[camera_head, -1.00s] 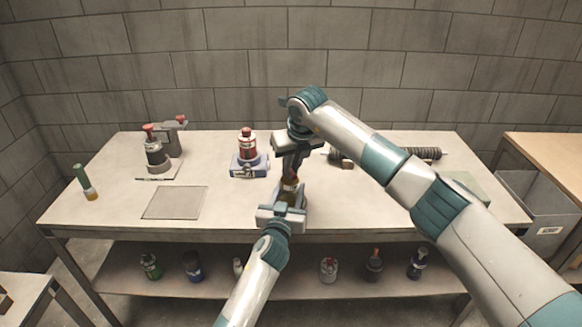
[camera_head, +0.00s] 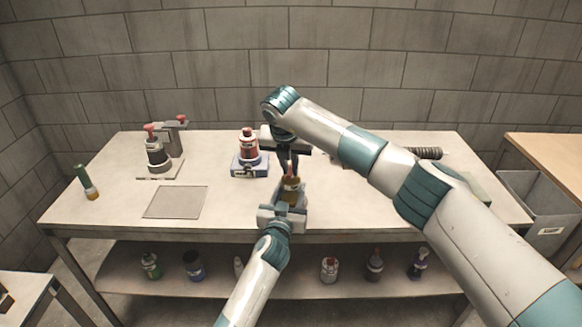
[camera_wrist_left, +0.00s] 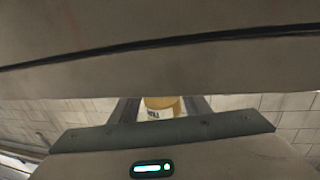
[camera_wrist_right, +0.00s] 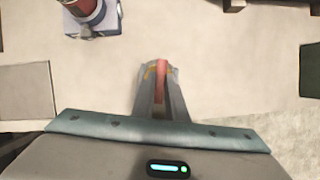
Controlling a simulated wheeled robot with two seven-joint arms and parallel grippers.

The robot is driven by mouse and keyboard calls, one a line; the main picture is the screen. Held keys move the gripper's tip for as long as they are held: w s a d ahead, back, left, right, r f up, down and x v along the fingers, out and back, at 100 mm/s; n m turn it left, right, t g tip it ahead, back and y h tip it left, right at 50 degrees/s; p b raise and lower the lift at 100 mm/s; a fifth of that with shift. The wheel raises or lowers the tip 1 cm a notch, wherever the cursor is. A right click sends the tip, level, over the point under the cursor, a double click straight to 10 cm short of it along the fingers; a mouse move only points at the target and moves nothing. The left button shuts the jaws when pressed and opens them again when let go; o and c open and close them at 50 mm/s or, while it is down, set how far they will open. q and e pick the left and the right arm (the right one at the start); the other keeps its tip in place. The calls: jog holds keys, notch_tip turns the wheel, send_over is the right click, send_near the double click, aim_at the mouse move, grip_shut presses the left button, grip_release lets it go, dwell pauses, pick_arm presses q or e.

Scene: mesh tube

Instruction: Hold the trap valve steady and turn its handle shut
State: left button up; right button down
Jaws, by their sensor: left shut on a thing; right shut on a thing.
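The trap valve (camera_head: 291,190) has a brass-yellow body and stands near the table's front edge. In the left wrist view its yellow body (camera_wrist_left: 160,103) with a white label shows between the fingers. My left gripper (camera_head: 285,206) is shut on the valve body from the front. My right gripper (camera_head: 290,168) points down from above and is shut on the valve's red handle (camera_wrist_right: 161,72), which lies between its fingers in the right wrist view. The fingers hide part of the handle and body.
A red bottle on a blue stand (camera_head: 248,165) is just left of the valve. Farther left are a grey-and-red device (camera_head: 157,155), a flat grey plate (camera_head: 175,202) and a green-capped tube (camera_head: 86,181). A dark coil (camera_head: 427,153) lies at the back right.

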jog(key=m, duration=0.2)
jog(key=m+h, duration=0.1)
jog(key=m, duration=0.1)
jog(key=shift+a+m+g+h, duration=0.2)
jog(key=shift+m+g+h, duration=0.1)
jog(key=shift+g, duration=0.1)
jog(key=shift+w+m+g+h, duration=0.1)
jog(key=shift+m+g+h, duration=0.25)
jog(key=shift+m, duration=0.85)
jog(key=shift+w+m+g+h, duration=0.1)
jog(key=shift+m+g+h, duration=0.2)
jog(key=shift+m, duration=0.9)
jog(key=c, duration=1.8)
grip_release()
jog(key=shift+o, duration=0.2)
jog(key=shift+a+r, duration=0.1)
jog(key=shift+r, duration=0.1)
jog(key=v, duration=1.1)
jog(key=shift+r, duration=0.3)
jog(key=shift+a, duration=0.15)
jog(key=shift+c, duration=0.3)
